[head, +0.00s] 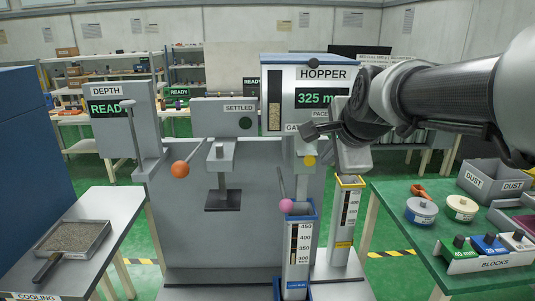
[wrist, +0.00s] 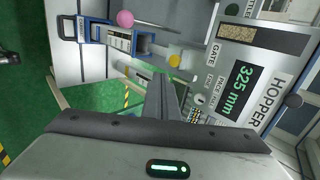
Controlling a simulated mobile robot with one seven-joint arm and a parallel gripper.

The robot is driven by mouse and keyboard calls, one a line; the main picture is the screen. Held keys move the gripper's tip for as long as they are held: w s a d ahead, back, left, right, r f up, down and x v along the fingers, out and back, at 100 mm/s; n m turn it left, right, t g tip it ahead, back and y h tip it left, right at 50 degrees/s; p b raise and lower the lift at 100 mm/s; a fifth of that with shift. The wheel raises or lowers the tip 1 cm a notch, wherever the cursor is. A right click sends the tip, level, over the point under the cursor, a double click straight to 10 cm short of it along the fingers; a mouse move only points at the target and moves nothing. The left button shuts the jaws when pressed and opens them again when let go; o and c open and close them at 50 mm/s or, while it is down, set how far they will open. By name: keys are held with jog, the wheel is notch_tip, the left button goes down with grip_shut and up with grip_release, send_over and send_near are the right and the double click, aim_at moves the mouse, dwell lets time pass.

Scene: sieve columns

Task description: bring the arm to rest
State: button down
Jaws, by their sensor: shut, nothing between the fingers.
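My arm reaches in from the right of the head view, and my gripper (head: 312,130) is in front of the hopper (head: 338,72), near its lower edge. In the wrist view my gripper (wrist: 160,85) has its fingers together with nothing between them. The hopper (wrist: 240,85) also shows there, tilted, with its display reading 325 mm. A column with a blue rim (head: 299,245) and one with a yellow rim (head: 346,220) stand below the hopper. No object is held.
A pink ball knob (head: 286,205) and an orange ball knob (head: 180,169) stick out at the front. The green table (head: 405,250) at right holds blocks (head: 489,244), round tins and a dust bin (head: 492,180). A pan of grains (head: 75,238) lies on the left table.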

jog(key=shift+s, duration=0.1)
jog(key=s+f+n+g, duration=0.1)
jog(key=s+f+n, duration=0.2)
jog(key=s+n, duration=0.4)
jog(key=s+a+f+n+g, duration=0.1)
jog(key=s+f+n+g, duration=0.1)
jog(key=s+f+n, duration=0.45)
jog(key=s+n+g, duration=0.1)
jog(key=s+n, duration=0.3)
jog(key=s, duration=0.6)
notch_tip(320, 180, up, 16)
jog(key=p, duration=1.5)
jog(key=shift+w+a+f+h+p, duration=0.2)
jog(key=shift+w+h+p, duration=0.1)
jog(key=shift+w+p, duration=0.15)
